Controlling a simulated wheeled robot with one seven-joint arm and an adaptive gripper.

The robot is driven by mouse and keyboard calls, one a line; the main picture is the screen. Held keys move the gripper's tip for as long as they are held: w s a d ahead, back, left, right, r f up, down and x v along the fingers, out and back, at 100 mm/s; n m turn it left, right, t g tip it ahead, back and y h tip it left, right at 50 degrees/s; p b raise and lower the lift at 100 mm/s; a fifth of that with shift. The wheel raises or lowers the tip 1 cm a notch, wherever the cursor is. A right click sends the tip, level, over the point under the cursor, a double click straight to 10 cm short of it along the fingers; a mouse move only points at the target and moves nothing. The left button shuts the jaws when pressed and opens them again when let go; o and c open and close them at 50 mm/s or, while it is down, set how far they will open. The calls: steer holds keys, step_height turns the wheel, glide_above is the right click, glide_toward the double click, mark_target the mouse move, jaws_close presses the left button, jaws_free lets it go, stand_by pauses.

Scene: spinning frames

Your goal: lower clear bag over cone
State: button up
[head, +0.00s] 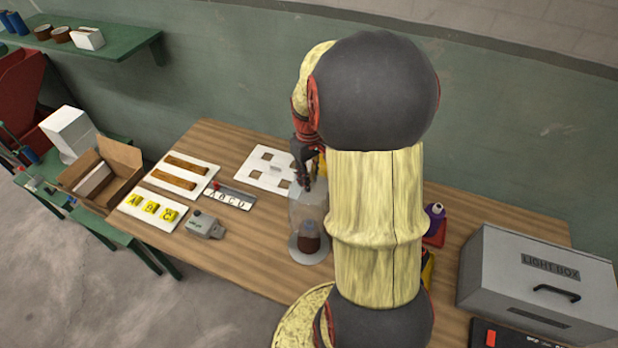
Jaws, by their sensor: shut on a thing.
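The clear bag (306,204) hangs upright below my gripper (309,180). My gripper is shut on the top of the bag, above the middle of the table. A dark brown cone (309,238) stands at the bag's lower end, on a pale round base (296,254). The bag's lower edge is hard to make out, so I cannot tell how far it surrounds the cone. My arm hides the area just right of the bag and part of my gripper.
On the wooden table (262,275), a white board with square cutouts (250,172) lies behind the bag. A purple bottle (435,214) and a grey light box (535,285) stand right.

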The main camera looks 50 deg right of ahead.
steer(key=shift+f, duration=0.3)
steer(key=shift+f+b, duration=2.6)
steer(key=shift+f, duration=1.25)
steer(key=shift+f+b, duration=1.6)
steer(key=shift+f, duration=1.1)
